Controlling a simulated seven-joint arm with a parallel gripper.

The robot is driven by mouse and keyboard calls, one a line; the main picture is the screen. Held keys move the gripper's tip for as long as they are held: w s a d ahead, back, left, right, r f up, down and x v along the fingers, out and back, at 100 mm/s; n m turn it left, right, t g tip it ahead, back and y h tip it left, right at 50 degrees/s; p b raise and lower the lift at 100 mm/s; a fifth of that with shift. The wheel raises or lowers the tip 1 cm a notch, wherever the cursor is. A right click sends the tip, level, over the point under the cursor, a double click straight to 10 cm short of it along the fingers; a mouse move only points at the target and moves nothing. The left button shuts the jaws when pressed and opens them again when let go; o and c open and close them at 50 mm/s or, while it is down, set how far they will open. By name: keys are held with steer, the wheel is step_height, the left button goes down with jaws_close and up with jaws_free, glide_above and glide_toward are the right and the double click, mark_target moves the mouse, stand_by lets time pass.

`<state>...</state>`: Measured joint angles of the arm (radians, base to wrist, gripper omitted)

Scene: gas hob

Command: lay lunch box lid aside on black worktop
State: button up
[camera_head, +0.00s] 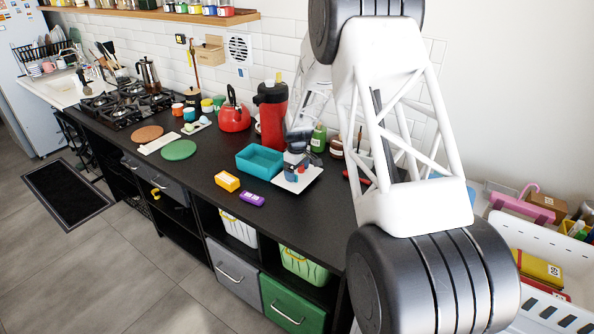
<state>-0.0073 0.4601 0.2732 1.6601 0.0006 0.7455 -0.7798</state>
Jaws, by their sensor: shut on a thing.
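The teal lunch box (258,163) stands open on the black worktop (215,157), and its inside shows. My gripper (294,169) is just right of the box, low over the worktop. It is shut on a flat, white, square piece, which I take to be the lunch box lid (309,180). Small blue and dark red parts show at the fingers. The fingertips are small and partly hidden, and I cannot tell if the lid touches the worktop.
A yellow block (227,181) and a purple block (252,199) lie near the front edge. A red flask (272,112) and a red kettle (234,115) stand behind. Left are a green disc (179,150) and a brown disc (147,133). Bare worktop lies between green disc and box.

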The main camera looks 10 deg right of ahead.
steer(key=shift+s+f, duration=0.1)
steer(key=shift+f, duration=0.45)
steer(key=shift+c, duration=0.2)
steer(key=o, duration=0.8)
steer(key=shift+f, duration=0.15)
steer(key=shift+c, duration=0.2)
steer(key=shift+s+f, duration=0.1)
steer(key=r, duration=1.4)
steer(key=shift+w, duration=0.2)
